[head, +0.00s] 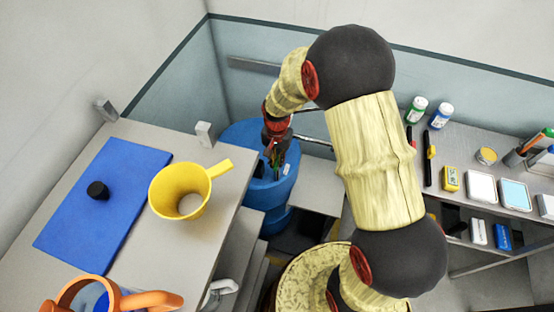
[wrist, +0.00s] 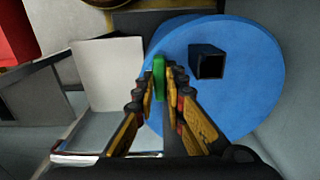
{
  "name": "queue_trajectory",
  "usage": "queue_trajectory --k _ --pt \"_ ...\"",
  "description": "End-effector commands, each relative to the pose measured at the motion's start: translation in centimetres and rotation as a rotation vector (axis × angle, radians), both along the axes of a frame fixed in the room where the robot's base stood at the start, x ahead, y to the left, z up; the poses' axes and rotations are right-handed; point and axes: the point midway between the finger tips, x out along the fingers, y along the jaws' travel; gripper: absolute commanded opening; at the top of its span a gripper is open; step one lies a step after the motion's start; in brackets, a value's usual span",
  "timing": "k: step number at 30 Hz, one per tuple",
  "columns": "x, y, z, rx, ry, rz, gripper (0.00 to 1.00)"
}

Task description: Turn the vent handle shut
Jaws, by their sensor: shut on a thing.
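The vent handle is a green bar (wrist: 159,72) standing on the round blue top of a drum (wrist: 240,100). In the wrist view my gripper (wrist: 165,80) has its two fingers on either side of the green handle, shut on it. The fingers hide part of the handle. In the head view the blue drum (head: 257,196) stands beyond the grey bench, with my gripper (head: 275,152) reaching down over its top. The arm and fingers cover most of the handle there.
A dark square opening (wrist: 208,63) is in the drum top, right of the handle. A grey bench (head: 140,135) with a blue mat (head: 100,200), a yellow mug (head: 183,188) and an orange mug (head: 85,292) is at left. A shelf with bottles (head: 417,108) and boxes is at right.

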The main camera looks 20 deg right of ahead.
Motion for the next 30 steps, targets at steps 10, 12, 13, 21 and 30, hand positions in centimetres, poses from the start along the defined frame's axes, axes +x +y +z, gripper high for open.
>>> queue_trajectory --k 10,12,13,21,30 --pt "0.1 0.0 0.06 0.0 -0.003 -0.007 0.0" --pt "0.1 0.0 0.06 0.0 -0.003 -0.007 0.0" --pt "0.1 0.0 0.06 0.0 -0.003 -0.007 0.14" --pt "0.04 0.01 0.03 0.0 -0.001 -0.006 0.29" --pt "0.03 0.0 0.06 0.001 -0.001 -0.005 0.3"
